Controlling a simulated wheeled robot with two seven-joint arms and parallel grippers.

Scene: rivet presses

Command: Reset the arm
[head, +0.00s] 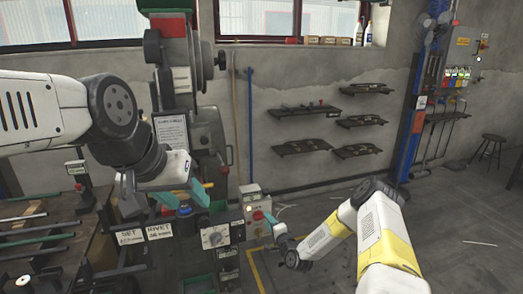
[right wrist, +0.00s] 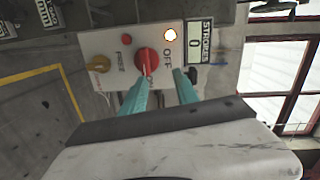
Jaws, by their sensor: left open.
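My left gripper (head: 187,198) is open, its teal fingers apart beside the rivet press (head: 205,130), above a blue-topped part (head: 184,211). Whether anything lies between those fingers is hard to tell. My right gripper (head: 269,219) is at the front of a pale control box (head: 252,196). The right wrist view shows its two teal fingers (right wrist: 160,85) apart, pointing at the box. The left fingertip there overlaps the lower edge of a red rotary knob (right wrist: 147,61); contact cannot be told. A lamp (right wrist: 170,34) is lit, and the STROKES display (right wrist: 193,52) reads 0.
A workbench (head: 50,240) with rods stands at the left. Wall shelves (head: 305,110) hold tools. Open floor (head: 450,230) lies at the right, with a stool (head: 490,145) farther back.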

